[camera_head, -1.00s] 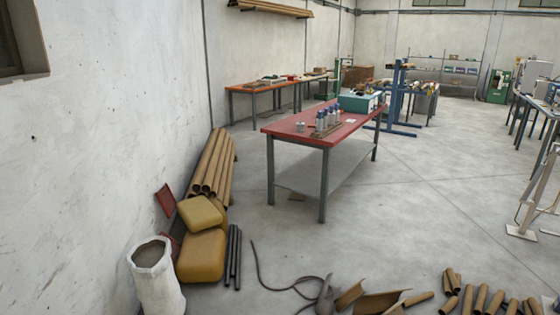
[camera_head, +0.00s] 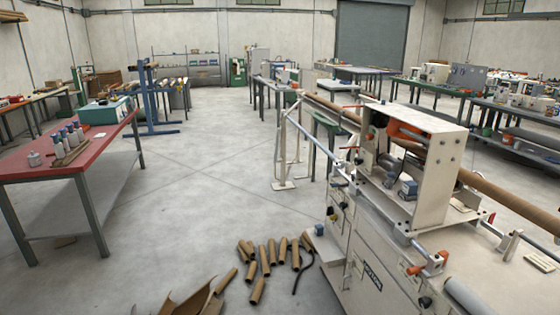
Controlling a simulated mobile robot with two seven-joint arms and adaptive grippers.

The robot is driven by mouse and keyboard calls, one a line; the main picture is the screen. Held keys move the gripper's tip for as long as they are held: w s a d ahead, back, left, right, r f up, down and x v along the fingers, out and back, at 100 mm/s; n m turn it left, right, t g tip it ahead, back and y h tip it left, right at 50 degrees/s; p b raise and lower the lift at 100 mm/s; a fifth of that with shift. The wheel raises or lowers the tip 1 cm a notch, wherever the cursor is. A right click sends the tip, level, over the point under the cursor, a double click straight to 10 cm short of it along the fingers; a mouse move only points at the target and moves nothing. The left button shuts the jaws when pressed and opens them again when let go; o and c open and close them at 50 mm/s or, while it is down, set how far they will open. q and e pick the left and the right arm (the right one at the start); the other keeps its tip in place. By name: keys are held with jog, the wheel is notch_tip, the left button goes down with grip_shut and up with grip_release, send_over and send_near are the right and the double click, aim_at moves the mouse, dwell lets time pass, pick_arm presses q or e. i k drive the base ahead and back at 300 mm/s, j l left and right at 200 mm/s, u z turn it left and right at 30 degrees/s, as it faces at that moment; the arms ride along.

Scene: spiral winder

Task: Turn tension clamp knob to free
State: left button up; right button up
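The spiral winder (camera_head: 425,190) stands at the right, a cream machine with an upright housing and a long brown tube running through it. Black knobs (camera_head: 331,212) show on its front side. A small clamp-like fitting with an orange-red part (camera_head: 432,262) sits on its near top surface. I cannot tell which part is the tension clamp knob or how it is set; the details are too small. Neither of my grippers is in view.
A red-topped table (camera_head: 60,160) with bottles and a teal box stands at the left. Several cardboard tubes (camera_head: 262,262) lie on the floor before the winder. Open floor (camera_head: 200,190) lies between table and winder. More workbenches (camera_head: 480,95) stand behind.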

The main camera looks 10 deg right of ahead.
aim_at(358, 161)
jog(key=i+z, duration=0.1)
jog(key=z, duration=0.75)
jog(key=i+j+u, duration=0.2)
jog(key=j+u, duration=0.15)
jog(key=i+j+u, duration=0.4)
jog(key=j, duration=0.15)
jog(key=i+j+u, duration=0.2)
jog(key=j+u, duration=0.15)
jog(key=i+j+z, duration=0.15)
jog(key=i+z, duration=0.3)
jog(key=i+j+z, duration=0.35)
jog(key=i+z, duration=0.15)
